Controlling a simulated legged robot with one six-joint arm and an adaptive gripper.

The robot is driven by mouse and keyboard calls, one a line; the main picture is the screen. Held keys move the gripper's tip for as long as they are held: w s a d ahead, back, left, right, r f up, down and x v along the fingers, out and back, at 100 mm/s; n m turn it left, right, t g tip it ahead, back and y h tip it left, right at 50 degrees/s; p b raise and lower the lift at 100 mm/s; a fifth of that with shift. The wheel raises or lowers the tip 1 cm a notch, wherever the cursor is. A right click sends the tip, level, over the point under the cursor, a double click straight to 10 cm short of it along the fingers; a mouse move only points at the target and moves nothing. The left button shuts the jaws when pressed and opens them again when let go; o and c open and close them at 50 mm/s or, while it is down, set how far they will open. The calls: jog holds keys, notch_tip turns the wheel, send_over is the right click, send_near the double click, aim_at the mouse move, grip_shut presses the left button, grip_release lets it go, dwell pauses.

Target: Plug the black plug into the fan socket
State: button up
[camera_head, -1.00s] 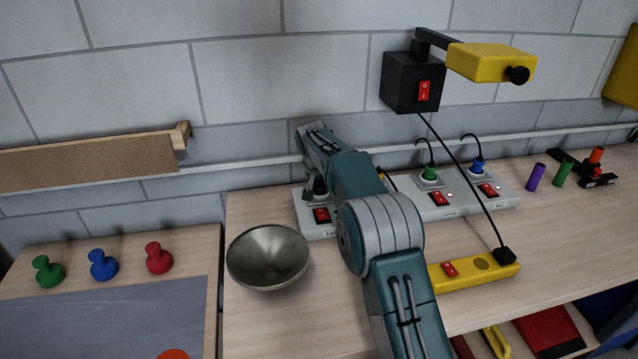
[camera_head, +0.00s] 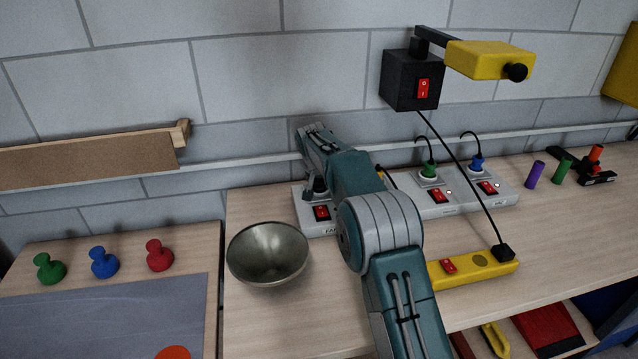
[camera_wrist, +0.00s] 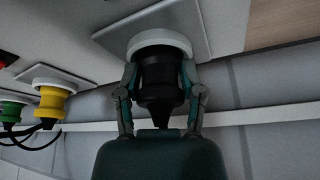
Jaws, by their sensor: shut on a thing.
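My gripper (camera_wrist: 160,78) is shut on the black plug (camera_wrist: 158,88), with one finger on each side. In the wrist view the plug meets the round white collar of the fan socket (camera_wrist: 160,42) on its square plate. The plug looks lined up with the socket; how deep it sits is hidden. In the head view my gripper (camera_head: 316,186) is at the left end of the grey power strip (camera_head: 442,208), behind the red switch (camera_head: 321,213) and a partly hidden "FAN" label. My arm hides the strip's middle.
A yellow plug (camera_wrist: 50,103) and a green plug (camera_wrist: 12,110) sit in neighbouring sockets; a blue plug (camera_head: 477,165) is further right. A metal bowl (camera_head: 268,253) stands left of my arm. A yellow strip (camera_head: 475,270) with a black cord lies to the right.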

jog(key=shift+s+f, duration=0.2)
jog(key=shift+f, duration=0.55)
jog(key=o, duration=1.2)
jog(key=shift+c, duration=0.2)
jog(key=shift+w+f, duration=0.1)
jog(key=shift+r, duration=0.35)
jog(key=shift+r, duration=0.35)
jog(key=v, duration=1.1)
jog(key=shift+a+f, duration=0.1)
jog(key=shift+a, duration=0.05)
